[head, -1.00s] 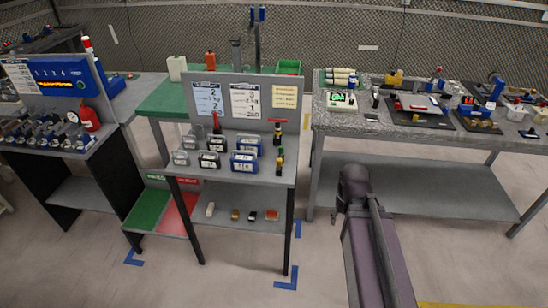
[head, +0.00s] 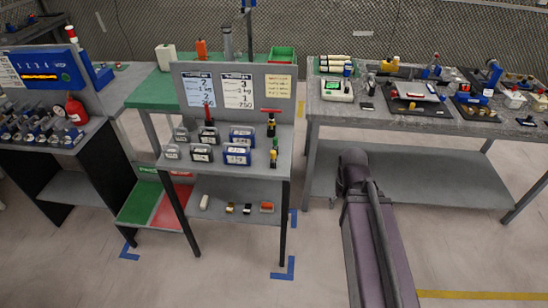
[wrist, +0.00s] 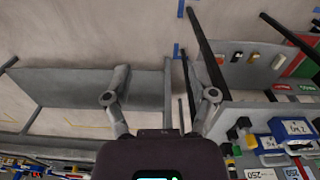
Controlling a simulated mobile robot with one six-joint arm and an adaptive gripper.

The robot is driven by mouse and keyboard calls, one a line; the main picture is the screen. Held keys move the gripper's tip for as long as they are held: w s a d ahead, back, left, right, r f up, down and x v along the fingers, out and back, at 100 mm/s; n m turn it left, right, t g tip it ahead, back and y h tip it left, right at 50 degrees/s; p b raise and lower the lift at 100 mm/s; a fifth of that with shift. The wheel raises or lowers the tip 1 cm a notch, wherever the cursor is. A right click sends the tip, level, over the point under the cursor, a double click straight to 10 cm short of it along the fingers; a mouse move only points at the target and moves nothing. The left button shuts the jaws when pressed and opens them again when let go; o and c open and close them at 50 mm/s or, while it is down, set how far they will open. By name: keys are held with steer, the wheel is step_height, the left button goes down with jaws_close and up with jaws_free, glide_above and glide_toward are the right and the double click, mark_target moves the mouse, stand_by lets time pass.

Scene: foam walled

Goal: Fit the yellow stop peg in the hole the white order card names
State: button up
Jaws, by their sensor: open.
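My gripper (wrist: 160,97) is open and empty in the wrist view, its two fingers spread wide over the floor and a grey table's lower shelf. In the head view only my arm shows. White cards with large digits (head: 199,90) (head: 238,91) are fixed to a grey board; the small print is unreadable. I cannot tell which is the order card. A small yellowish piece (head: 230,208) lies on the stand's low shelf; whether it is the yellow stop peg I cannot tell. No hole for it can be made out.
A grey table (head: 330,113) with devices stands right, a blue panel (head: 45,68) left. The floor in front (head: 200,285) is clear.

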steer(key=w+a+f+n+h+b, duration=0.2)
steer(key=w+a+n+h+b, duration=0.15)
steer(key=w+n, duration=0.25)
steer(key=n+t+h+b, duration=0.75)
steer(key=n+t, duration=0.25)
steer(key=n, duration=1)
glide_toward(273, 152)
steer(key=shift+s+a+r+y, duration=0.25)
steer(key=shift+s+a+r, duration=0.1)
steer(key=shift+s+a, duration=0.2)
steer(key=shift+s+a+r+y, duration=0.3)
steer(key=shift+s+a, duration=0.2)
steer(key=shift+a, duration=0.1)
steer(key=shift+b+x, duration=1.6)
steer(key=shift+x, duration=2.75)
steer(key=shift+s+d+f, duration=0.1)
steer(key=shift+d+f, duration=0.05)
steer(key=shift+b+x, duration=0.95)
steer(key=shift+x, duration=1.6)
